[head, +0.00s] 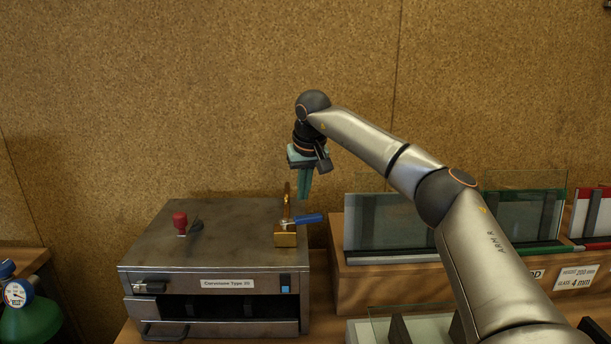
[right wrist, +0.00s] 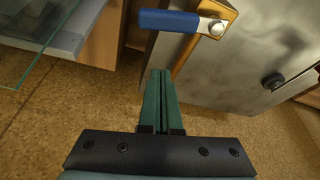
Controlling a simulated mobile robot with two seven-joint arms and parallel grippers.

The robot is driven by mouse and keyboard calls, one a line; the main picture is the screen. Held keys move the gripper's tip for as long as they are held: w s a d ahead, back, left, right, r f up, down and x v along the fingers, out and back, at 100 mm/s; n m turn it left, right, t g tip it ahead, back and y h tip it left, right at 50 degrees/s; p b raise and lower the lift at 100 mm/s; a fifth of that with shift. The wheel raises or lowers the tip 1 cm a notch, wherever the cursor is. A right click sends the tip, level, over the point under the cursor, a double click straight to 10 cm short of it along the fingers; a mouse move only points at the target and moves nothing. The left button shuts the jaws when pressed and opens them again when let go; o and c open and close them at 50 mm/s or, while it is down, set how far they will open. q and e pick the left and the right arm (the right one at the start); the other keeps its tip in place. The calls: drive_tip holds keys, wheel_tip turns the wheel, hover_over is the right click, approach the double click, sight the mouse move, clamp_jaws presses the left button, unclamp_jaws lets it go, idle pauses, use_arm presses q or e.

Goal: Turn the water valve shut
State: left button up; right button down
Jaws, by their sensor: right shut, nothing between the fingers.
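The water valve is a brass body (head: 286,238) with a blue lever handle (head: 308,219), on the right rear part of the top of a grey metal machine (head: 215,240). The lever points to the right, out past the machine's edge. In the right wrist view the blue handle (right wrist: 168,20) and its brass mount (right wrist: 222,15) are at the top. My right gripper (head: 303,197) points down above and behind the lever, close to it but apart. Its green fingers (right wrist: 159,75) are shut together and empty. My left gripper is in neither view.
A red knob (head: 180,222) stands on the machine's top. To the right, a wooden rack (head: 365,285) holds glass panes (head: 388,222). A green tank with a gauge (head: 17,293) is at far left. A cork wall (head: 150,100) stands behind.

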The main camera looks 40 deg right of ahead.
sight(310, 215)
drive_tip(key=shift+x, duration=1.2)
drive_tip(key=shift+s+a+r, duration=0.1)
drive_tip(key=shift+s+a, duration=0.35)
drive_tip(key=shift+s, duration=0.45)
drive_tip(key=shift+s+a, duration=0.45)
drive_tip(key=shift+s, duration=0.45)
drive_tip(key=shift+s+a+r+m+h+p, duration=0.15)
drive_tip(key=shift+s+m+p, duration=0.1)
drive_tip(key=shift+m+p, duration=0.25)
drive_tip(key=shift+s+r+m+h+p, duration=0.15)
drive_tip(key=shift+s+m+p, duration=0.15)
drive_tip(key=shift+p, duration=0.25)
drive_tip(key=shift+s+f, duration=0.25)
drive_tip(key=shift+w, duration=0.1)
